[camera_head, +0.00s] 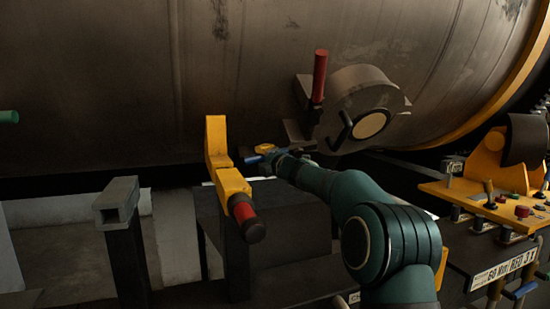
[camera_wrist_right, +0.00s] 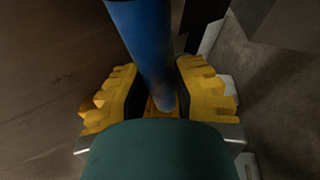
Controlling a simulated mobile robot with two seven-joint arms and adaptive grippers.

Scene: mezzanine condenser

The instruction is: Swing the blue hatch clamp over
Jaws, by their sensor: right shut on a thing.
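The blue hatch clamp's handle (camera_wrist_right: 143,45) runs as a round blue bar between the yellow fingers of my right gripper (camera_wrist_right: 158,90) in the right wrist view. The gripper is shut on it. In the head view my right gripper (camera_head: 262,153) is small and sits just left of and below the round hatch (camera_head: 345,88); the clamp there is mostly hidden by the gripper. The hatch has a pale disc and a black handle. A red-handled clamp (camera_head: 319,78) stands upright at the hatch's left side. My left gripper is not in view.
A yellow bracket with a red grip (camera_head: 230,178) stands close left of my right gripper. A grey-topped post (camera_head: 117,205) is farther left. A yellow control panel (camera_head: 490,195) with levers and buttons is at right. The large tank (camera_head: 130,80) fills the background.

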